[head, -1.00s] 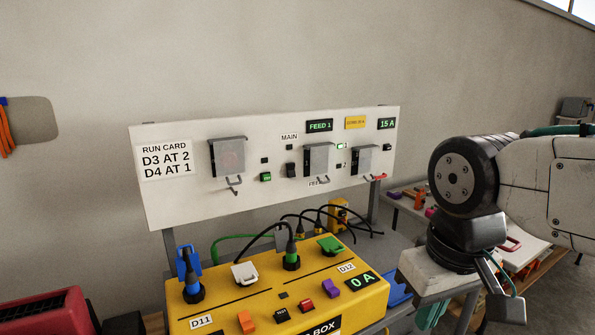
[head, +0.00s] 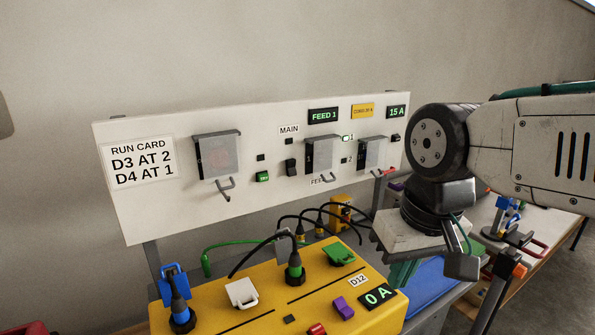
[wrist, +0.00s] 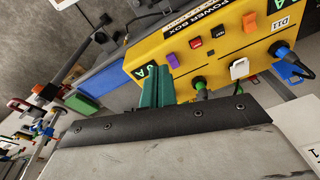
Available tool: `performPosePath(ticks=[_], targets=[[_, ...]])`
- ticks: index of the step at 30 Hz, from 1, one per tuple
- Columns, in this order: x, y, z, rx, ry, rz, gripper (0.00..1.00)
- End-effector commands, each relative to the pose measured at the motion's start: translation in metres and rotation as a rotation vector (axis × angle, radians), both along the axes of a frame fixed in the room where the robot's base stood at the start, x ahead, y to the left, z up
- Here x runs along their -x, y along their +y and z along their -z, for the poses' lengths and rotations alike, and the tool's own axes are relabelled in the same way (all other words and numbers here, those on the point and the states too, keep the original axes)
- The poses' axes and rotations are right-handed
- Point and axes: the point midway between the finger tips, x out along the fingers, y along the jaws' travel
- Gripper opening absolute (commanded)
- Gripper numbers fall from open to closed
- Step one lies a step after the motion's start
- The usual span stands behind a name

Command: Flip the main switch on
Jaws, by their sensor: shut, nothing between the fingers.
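The white panel (head: 120,215) stands upright on posts against the wall. My gripper (head: 400,273) is shut and empty, pointing down at the right, in front of and below the panel's right end, well apart from the switch. Its teal fingers are partly hidden by my wrist. In the wrist view my gripper (wrist: 155,90) shows together beside the yellow power box; the switch is out of that view.
The yellow power box (head: 235,330) with plugs, cables and a 0 A display stands in front of the panel. A green button (head: 263,177) is left of the switch. A cluttered table (head: 545,222) is at right.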

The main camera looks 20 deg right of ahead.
Motion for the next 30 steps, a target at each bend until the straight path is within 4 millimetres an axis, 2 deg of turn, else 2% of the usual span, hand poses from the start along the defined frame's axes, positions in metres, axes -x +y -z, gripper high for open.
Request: performPosePath(ticks=[2, 9, 12, 15, 19, 30], targets=[[-0.033, 0.004, -0.010, -0.059, -0.057, 0.137, 0.00], [-0.174, 0.014, -0.056, -0.388, -0.283, 0.742, 0.00], [-0.219, 0.012, -0.071, -0.521, -0.340, 0.942, 0.00], [-0.248, 0.009, -0.080, -0.617, -0.373, 1.076, 0.00], [-0.263, 0.006, -0.086, -0.672, -0.392, 1.150, 0.00], [-0.265, 0.007, -0.084, -0.674, -0.391, 1.154, 0.00]])
